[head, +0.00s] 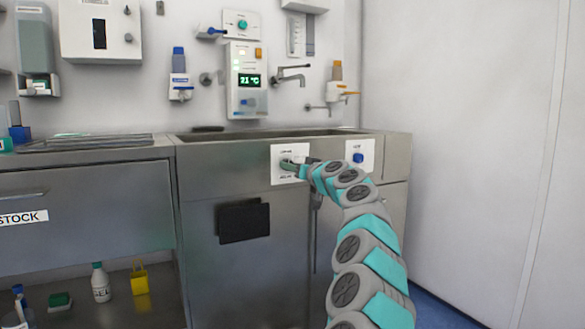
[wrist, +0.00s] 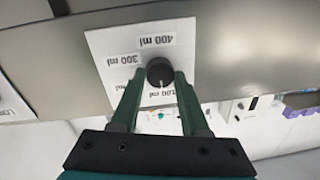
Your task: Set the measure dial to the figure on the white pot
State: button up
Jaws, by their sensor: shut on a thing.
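The measure dial (wrist: 159,72) is a black round knob on a white plate (wrist: 105,45); in the head view the plate (head: 277,178) is on the front of the steel sink unit. The wrist view shows the plate upside down, with "400 ml" and "300 ml" readable. Other labels are partly hidden by the fingers. A small pale mark shows on the knob's lower side, too small to read surely. My gripper (wrist: 159,80) is shut on the dial, one finger on each side; it also shows in the head view (head: 296,165). I cannot make out the white pot with a figure.
A second white plate with a blue knob (head: 358,158) is right of my gripper. A dark box (head: 243,222) hangs below on the sink front. A white bottle marked "GEL" (head: 101,283) stands on the lower left shelf. A wall panel (head: 246,82) reads 21 °C.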

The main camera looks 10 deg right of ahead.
grip_shut()
jog(key=shift+m, duration=0.3)
jog(key=shift+a+f+m+t+h+p, duration=0.1)
jog(key=shift+m+t+h+p, duration=0.25)
jog(key=shift+m+p, duration=3.55)
jog(key=shift+f+m+t+h+b, duration=0.1)
jog(key=shift+m+t+h+b, duration=0.25)
jog(key=shift+m, duration=7.75)
